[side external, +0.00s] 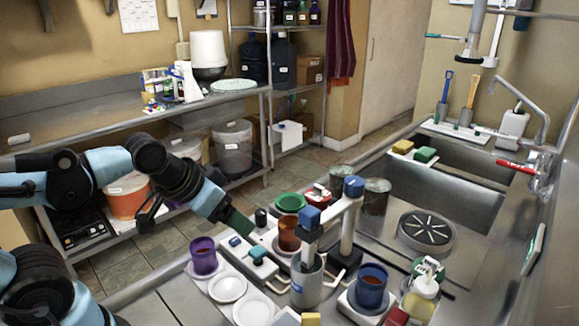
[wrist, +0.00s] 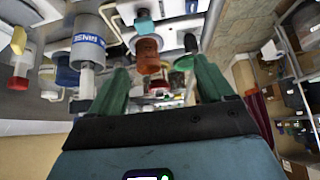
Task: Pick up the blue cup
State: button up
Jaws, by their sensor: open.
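The blue cup (side external: 371,287) stands upright on a white-topped device at the front right of the counter in the side view, with reddish-brown contents showing inside. In the wrist view, which looks upside down, a dark blue shape (wrist: 67,76) partly behind the labelled beaker seems to be this cup. My gripper (side external: 240,226) has green fingers and is open and empty. It is over the left part of the counter, well left of the blue cup. The wrist view shows the fingers apart (wrist: 160,66), with an orange-brown cup beyond them.
A grey labelled beaker (side external: 306,282) and blue-topped posts stand between my gripper and the blue cup. The orange-brown cup (side external: 289,236), a purple cup (side external: 203,256) and a green bowl (side external: 290,202) are nearby. White plates (side external: 227,288) lie in front. A soap bottle (side external: 422,299) stands right of the blue cup.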

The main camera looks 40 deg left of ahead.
jog(key=shift+r, duration=0.1)
notch_tip(320, 180, up, 8)
jog(key=w+d+r+m+g+h, duration=0.1)
jog(key=w+d+r+m+g, duration=0.25)
jog(key=w+d+m, duration=0.65)
jog(key=m+g+y, duration=0.1)
jog(key=m+g, duration=0.3)
jog(key=m, duration=1.5)
send_over(370, 285)
jog(key=w, duration=0.2)
notch_tip(370, 285, down, 4)
notch_tip(370, 285, down, 12)
jog(key=shift+r, duration=0.1)
jog(key=shift+w+a+f, duration=0.1)
jog(key=shift+a+f, duration=0.1)
jog(key=shift+f, duration=1.2)
jog(key=shift+w+a+f, duration=0.1)
jog(key=shift+a+f, duration=0.1)
jog(key=shift+f, duration=1.15)
jog(key=c, duration=1.1)
